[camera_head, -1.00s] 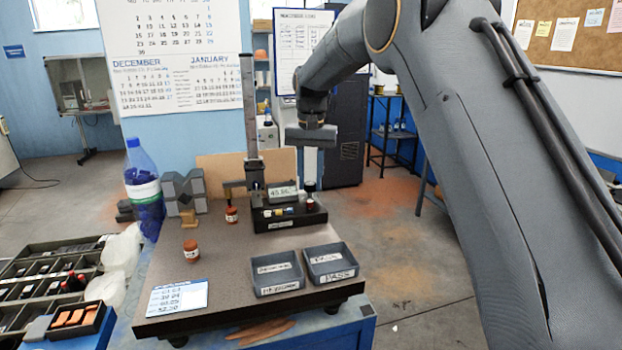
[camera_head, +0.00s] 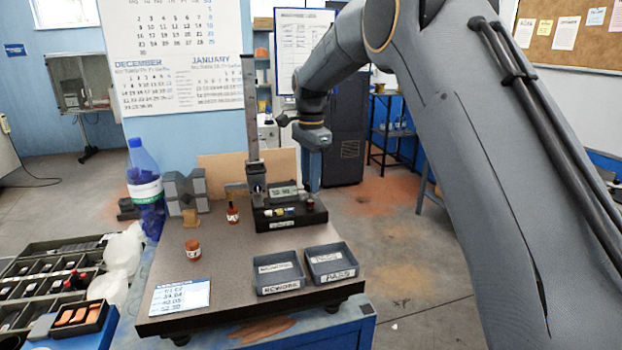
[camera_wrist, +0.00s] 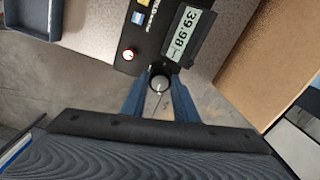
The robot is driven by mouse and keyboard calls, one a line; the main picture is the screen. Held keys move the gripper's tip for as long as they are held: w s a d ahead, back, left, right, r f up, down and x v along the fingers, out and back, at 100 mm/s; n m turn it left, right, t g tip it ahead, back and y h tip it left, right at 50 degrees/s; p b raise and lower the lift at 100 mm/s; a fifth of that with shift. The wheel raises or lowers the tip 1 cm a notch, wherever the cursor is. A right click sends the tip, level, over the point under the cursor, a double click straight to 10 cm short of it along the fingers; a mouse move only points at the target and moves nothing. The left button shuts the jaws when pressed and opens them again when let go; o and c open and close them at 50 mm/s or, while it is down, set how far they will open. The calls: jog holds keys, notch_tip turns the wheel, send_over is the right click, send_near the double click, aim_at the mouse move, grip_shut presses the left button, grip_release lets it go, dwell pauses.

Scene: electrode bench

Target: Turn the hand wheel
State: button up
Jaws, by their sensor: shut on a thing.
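The hand wheel (camera_wrist: 159,84) is a small dark round knob with a pale top, at the end of the black gauge base. In the wrist view it sits between the two blue fingers of my gripper (camera_wrist: 160,92), which is shut on it. In the head view my gripper (camera_head: 312,186) points down at the right end of the black base (camera_head: 290,217) and mostly hides the wheel. A tall grey column (camera_head: 250,110) with a dark carriage (camera_head: 256,178) rises behind the base.
Two grey trays, rework (camera_head: 278,285) and pass (camera_head: 330,276), stand in front. Small orange jars (camera_head: 193,250) and (camera_head: 232,214), a blue bottle (camera_head: 147,200) and a number card (camera_head: 180,297) are at left.

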jog(key=shift+w+r+m, duration=0.1)
jog(key=shift+r+m, duration=0.1)
jog(key=shift+m, duration=1)
jog(key=o, duration=1)
jog(key=shift+c, duration=0.2)
jog(key=shift+o, duration=0.5)
jog(key=shift+f, duration=0.1)
jog(key=shift+r+b, duration=1.35)
jog(key=shift+r, duration=2.55)
